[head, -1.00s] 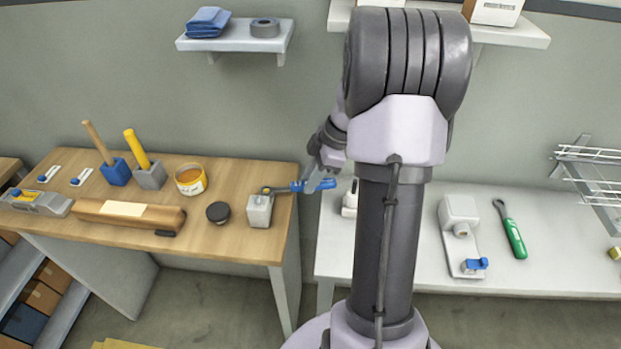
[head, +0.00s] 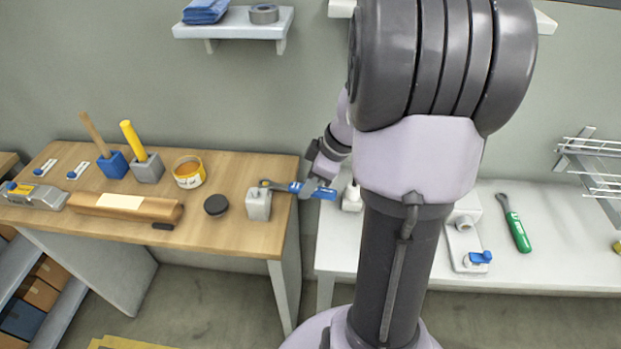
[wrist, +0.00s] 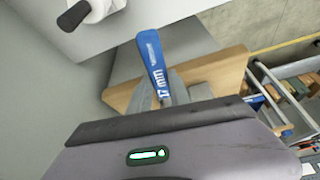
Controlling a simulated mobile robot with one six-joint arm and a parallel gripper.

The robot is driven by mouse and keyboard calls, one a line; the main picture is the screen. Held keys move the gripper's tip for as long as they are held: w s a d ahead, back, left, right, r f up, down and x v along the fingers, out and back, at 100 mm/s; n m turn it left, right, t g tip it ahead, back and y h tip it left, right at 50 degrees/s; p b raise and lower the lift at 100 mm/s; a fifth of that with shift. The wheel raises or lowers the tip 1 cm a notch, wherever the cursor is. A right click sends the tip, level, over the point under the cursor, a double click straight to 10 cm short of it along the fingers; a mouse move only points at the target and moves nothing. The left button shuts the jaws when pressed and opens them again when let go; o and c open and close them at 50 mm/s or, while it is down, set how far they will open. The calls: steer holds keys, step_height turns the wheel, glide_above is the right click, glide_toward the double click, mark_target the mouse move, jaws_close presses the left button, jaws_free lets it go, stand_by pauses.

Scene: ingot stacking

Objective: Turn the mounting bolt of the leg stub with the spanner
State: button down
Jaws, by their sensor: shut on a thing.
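The leg stub (head: 258,206) is a small pale grey block near the right end of the wooden bench. The spanner (head: 296,187) has a blue handle and a dark head. My gripper (head: 311,189) is shut on the blue handle, to the right of the stub. In the wrist view the handle (wrist: 153,60), marked 17 mm, sticks out from between my fingers (wrist: 170,90).
A white table (head: 400,270) to the right bears a green-handled tool (head: 515,228). A gap separates bench and table.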

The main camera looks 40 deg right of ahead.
steer(key=shift+s+a, duration=0.1)
steer(key=shift+s+a+m+h, duration=0.25)
steer(key=shift+a+m, duration=0.25)
steer(key=shift+m, duration=0.2)
steer(key=shift+s+a+m+h, duration=0.25)
steer(key=shift+a+m, duration=0.25)
steer(key=shift+m, duration=0.2)
steer(key=shift+a, duration=0.1)
steer(key=shift+w+d+n, duration=0.15)
steer(key=shift+d+n, duration=0.15)
steer(key=shift+d, duration=0.15)
steer(key=c, duration=1.9)
jaws_free()
steer(key=shift+a, duration=0.1)
jaws_close()
steer(key=shift+r, duration=0.15)
